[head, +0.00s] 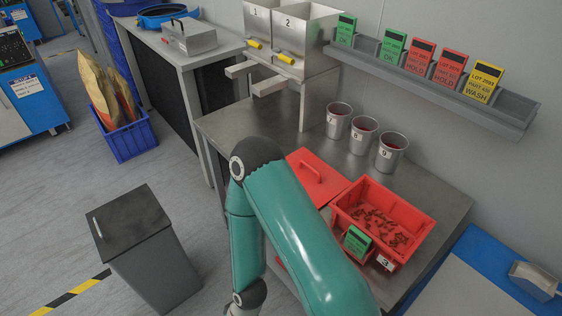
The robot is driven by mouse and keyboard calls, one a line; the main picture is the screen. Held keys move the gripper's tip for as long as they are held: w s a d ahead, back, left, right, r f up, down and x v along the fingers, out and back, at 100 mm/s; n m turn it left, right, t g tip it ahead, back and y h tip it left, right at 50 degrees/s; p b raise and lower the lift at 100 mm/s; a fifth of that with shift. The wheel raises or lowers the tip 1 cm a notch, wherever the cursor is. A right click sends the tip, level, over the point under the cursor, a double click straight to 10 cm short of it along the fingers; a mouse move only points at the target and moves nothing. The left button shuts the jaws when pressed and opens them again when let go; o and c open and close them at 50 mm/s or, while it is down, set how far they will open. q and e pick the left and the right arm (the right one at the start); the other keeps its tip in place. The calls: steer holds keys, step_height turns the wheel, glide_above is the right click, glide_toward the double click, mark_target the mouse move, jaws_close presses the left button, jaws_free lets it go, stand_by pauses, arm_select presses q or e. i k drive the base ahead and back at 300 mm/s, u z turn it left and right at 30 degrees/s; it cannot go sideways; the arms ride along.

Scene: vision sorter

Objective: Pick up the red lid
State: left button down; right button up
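The red lid (326,183), with a raised handle on top, lies on the steel table just left of an open red bin (421,221). The bin holds many small reddish-brown pieces and carries a label "3". One of my teal arms crosses in front of the table and hides the lid's lower left part. I cannot tell whether the lid touches the bin. Neither gripper is in view; the visible arm bends down and leaves the picture at the bottom.
A green card (357,242) stands at the bin's front. Several metal cups (338,121) stand behind the lid. Two numbered hoppers (303,38) stand at the table's back left. A card rack (440,80) hangs on the wall. A grey waste bin (150,255) stands on the floor.

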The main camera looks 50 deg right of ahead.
mark_target(322, 184)
steer(key=u, duration=0.2)
steer(key=i, duration=0.75)
steer(key=z, duration=1.45)
steer(key=k, duration=0.7)
steer(key=z, duration=0.15)
steer(key=i, duration=0.9)
steer(key=u, duration=0.05)
